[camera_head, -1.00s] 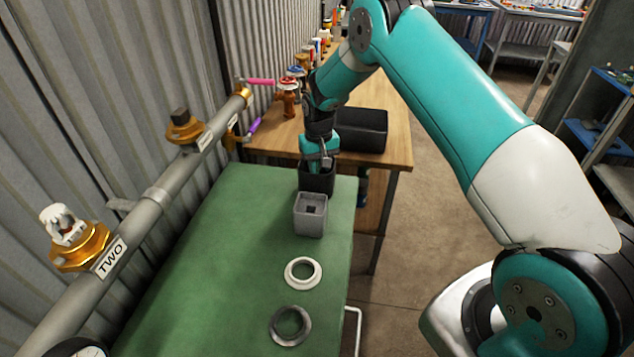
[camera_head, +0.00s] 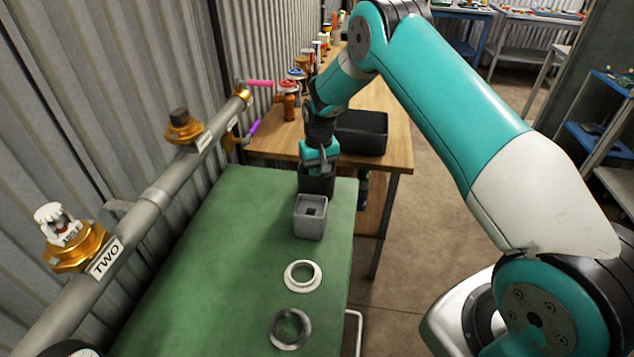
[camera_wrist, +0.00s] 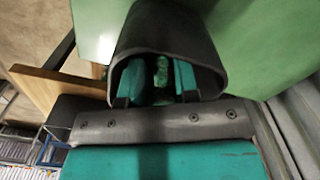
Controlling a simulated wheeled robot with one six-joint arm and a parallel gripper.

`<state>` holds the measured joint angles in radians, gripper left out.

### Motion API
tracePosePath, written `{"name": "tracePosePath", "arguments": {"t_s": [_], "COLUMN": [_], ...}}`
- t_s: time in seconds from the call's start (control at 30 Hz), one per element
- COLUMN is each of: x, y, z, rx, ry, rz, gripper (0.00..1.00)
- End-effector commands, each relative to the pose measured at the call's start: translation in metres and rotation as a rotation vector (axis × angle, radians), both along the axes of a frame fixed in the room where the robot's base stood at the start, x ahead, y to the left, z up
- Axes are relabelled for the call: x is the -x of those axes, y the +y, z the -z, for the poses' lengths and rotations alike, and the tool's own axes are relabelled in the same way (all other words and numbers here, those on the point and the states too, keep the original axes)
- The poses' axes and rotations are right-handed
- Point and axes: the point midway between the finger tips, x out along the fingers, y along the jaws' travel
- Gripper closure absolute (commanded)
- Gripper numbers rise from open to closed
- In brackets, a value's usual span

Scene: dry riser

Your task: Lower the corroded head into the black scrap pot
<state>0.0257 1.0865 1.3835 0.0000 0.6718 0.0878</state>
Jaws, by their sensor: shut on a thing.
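The black scrap pot (camera_head: 317,184) stands on the far end of the green bench top, behind a grey square pot. My gripper (camera_head: 318,163) points down over it, with its fingertips at the pot's mouth. In the wrist view my gripper (camera_wrist: 160,82) has its teal fingers inside the rim of the black pot (camera_wrist: 172,32). The corroded head (camera_wrist: 161,75), a green piece, sits between the fingers inside the pot. The gripper is shut on it. The head is hidden in the head view, and its lower part cannot be made out.
The grey square pot (camera_head: 309,217) stands just in front, with a white ring (camera_head: 302,276) and a dark ring (camera_head: 290,328) nearer. A black bin (camera_head: 361,132) is on the wooden table behind. The pipe (camera_head: 150,208) with sprinkler fittings runs along the left wall.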

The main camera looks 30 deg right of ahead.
Motion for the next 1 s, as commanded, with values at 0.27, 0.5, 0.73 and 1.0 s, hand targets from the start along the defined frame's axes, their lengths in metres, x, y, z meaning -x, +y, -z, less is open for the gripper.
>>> {"name": "tracePosePath", "arguments": {"t_s": [0.27, 0.5, 0.73, 1.0], "x": [0.0, 0.0, 0.0, 0.0], "y": [0.0, 0.0, 0.0, 0.0], "z": [0.005, 0.009, 0.012, 0.016], "rx": [0.0, 0.0, 0.0, 0.0], "ry": [0.0, 0.0, 0.0, 0.0], "rz": [0.0, 0.0, 0.0, 0.0], "gripper": [1.0, 1.0, 1.0, 1.0]}}
